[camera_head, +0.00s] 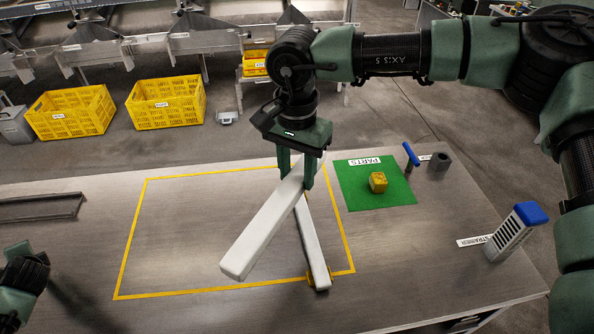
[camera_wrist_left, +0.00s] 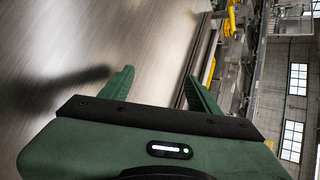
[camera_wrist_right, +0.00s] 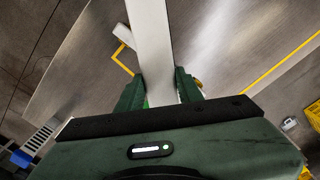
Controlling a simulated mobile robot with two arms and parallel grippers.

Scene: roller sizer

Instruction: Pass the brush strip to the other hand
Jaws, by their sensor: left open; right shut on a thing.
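A long white bar, the brush strip (camera_head: 262,233), is in my right gripper (camera_head: 297,176), held above the table and slanting down-left in the head view. The right wrist view shows the strip (camera_wrist_right: 152,42) between the fingers of the right gripper (camera_wrist_right: 160,88), running away from the palm. Its bristles cannot be made out. My left gripper (camera_head: 24,270) is at the lower left edge of the head view, far from the strip. In the left wrist view the left gripper (camera_wrist_left: 160,84) is open and empty.
A second white bar (camera_head: 315,246) with yellow at its near end lies below the held strip. A blue-topped strainer (camera_head: 509,235) stands at right, a dark rail (camera_head: 40,207) lies at left. The left-middle table is clear.

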